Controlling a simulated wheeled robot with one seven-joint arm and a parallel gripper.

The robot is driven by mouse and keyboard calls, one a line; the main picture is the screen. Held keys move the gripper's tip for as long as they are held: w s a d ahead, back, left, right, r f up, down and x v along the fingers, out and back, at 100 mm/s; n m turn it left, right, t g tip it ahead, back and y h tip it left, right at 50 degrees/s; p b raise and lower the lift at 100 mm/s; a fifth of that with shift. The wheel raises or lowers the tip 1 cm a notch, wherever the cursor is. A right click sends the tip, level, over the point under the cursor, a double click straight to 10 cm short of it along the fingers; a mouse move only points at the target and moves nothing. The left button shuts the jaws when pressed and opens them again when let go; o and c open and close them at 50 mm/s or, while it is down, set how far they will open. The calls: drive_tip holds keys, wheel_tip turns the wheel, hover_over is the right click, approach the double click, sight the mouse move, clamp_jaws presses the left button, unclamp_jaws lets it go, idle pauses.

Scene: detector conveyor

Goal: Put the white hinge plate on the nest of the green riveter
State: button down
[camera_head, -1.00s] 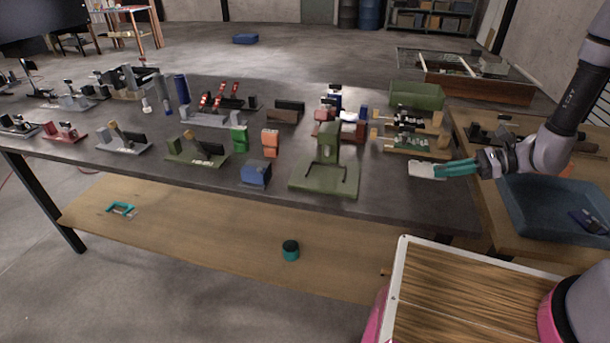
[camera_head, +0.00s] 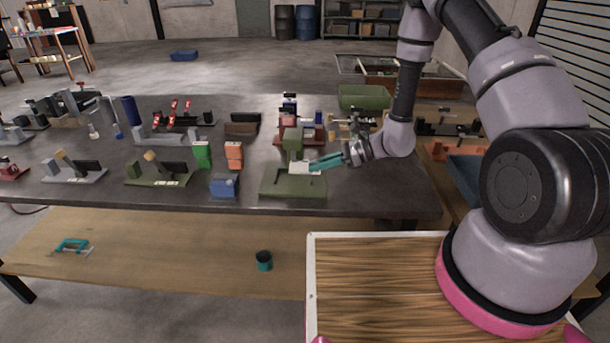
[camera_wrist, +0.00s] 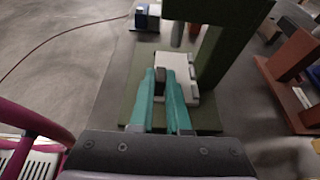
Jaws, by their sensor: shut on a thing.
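The white hinge plate (camera_head: 304,168) is held at the tips of my gripper (camera_head: 325,162). My gripper's teal fingers are shut on its near end. The plate is over the base of the green riveter (camera_head: 291,186), just in front of its upright. In the wrist view the plate (camera_wrist: 178,68) lies flat-looking between the teal fingertips (camera_wrist: 166,82) and the riveter's green column (camera_wrist: 222,55). I cannot tell whether the plate touches the nest, which it and the fingers largely hide.
A blue block (camera_head: 224,186) stands left of the riveter, with orange (camera_head: 234,155) and green (camera_head: 202,155) blocks behind it. The tabletop right of the riveter is mostly clear.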

sight(314, 173)
drive_tip(key=shift+a, duration=1.6)
drive_tip(key=shift+w+a+f, duration=0.1)
drive_tip(key=shift+f, duration=1.65)
drive_tip(key=shift+f, duration=0.1)
drive_tip(key=c, duration=0.9)
unclamp_jaws()
